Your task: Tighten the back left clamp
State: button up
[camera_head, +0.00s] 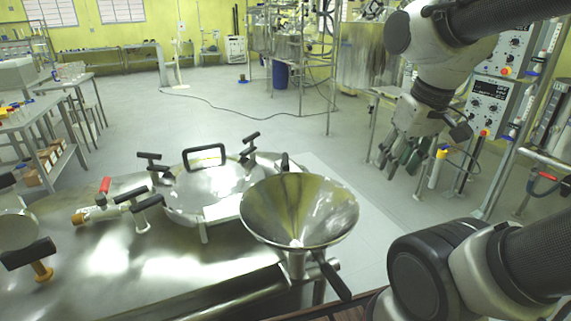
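The round metal lid (190,205) sits on the steel vessel top, with a black square handle on it. The back left clamp (152,163) has a black T-shaped handle at the lid's back left edge. Another black-handled clamp (250,145) is at the back right, and one (150,203) at the front left. A further clamp at the right is partly hidden by the funnel. My gripper (400,165) hangs at the upper right, fingers down, far from the clamps and touching nothing. Its fingers look apart and empty.
A large metal funnel (300,212) with a black-handled valve stands right of the lid. A red-handled valve (103,190) lies left of it. An instrument rack (490,100) stands behind my gripper. A side table (60,85) is at left.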

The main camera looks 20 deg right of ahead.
jog(key=w+a+f+g, duration=0.3)
jog(key=w+a, duration=0.1)
jog(key=w, duration=0.7)
jog(key=m+y, duration=0.2)
jog(key=m, duration=0.1)
send_over(286, 160)
jog(key=d, duration=0.1)
notch_tip(286, 160, down, 4)
jog(key=f, duration=0.5)
jog(key=a+f, duration=0.1)
jog(key=f, duration=0.1)
jog(key=shift+f, duration=0.15)
grip_shut()
